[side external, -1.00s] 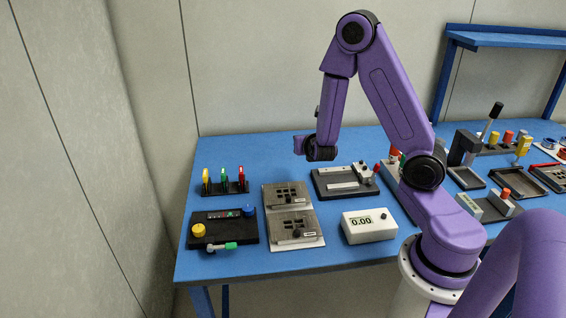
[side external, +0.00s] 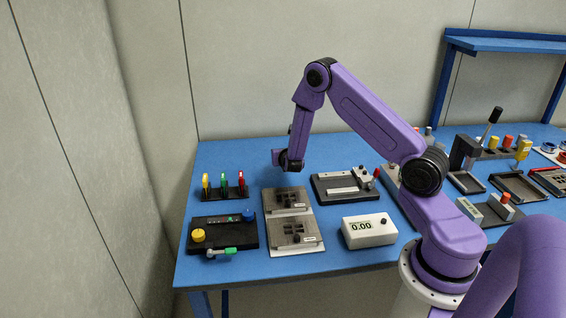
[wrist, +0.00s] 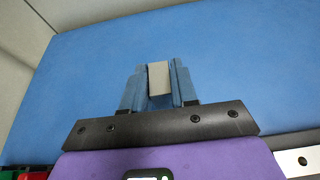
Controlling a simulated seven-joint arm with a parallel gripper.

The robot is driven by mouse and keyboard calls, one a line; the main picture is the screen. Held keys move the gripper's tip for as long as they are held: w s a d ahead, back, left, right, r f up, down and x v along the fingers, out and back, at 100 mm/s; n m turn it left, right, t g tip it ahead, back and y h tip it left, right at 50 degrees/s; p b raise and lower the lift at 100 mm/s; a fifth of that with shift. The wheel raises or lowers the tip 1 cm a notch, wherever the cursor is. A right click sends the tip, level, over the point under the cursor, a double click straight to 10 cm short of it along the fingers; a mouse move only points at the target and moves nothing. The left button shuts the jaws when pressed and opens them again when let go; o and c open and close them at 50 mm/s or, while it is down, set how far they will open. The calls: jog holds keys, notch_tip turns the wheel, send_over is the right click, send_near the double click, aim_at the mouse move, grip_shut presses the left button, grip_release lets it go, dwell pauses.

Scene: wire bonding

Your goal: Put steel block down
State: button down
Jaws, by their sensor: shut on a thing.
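The steel block (wrist: 159,78) is a small light-grey piece between the fingers of my gripper (wrist: 159,84) in the wrist view. My gripper is shut on it, with a finger on each side. Blue table surface shows beyond the block, and I cannot tell the height above it. In the side external view my wrist is over the back left part of the table, behind the steel plates. The fingers and block are too small or hidden to make out there.
Two steel plates with dark slots (side external: 296,233) lie in front of the wrist. A white meter reading 0.00 (side external: 369,228) and a black tray fixture (side external: 340,187) are to the right. A rack of coloured tools (side external: 225,192) and a black fixture (side external: 222,233) are left. The back left table is clear.

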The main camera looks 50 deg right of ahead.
jog(key=shift+w+d+f, duration=0.1)
jog(key=shift+w+f, duration=0.15)
jog(key=shift+f, duration=1.5)
jog(key=shift+f, duration=0.15)
jog(key=c, duration=0.9)
grip_release()
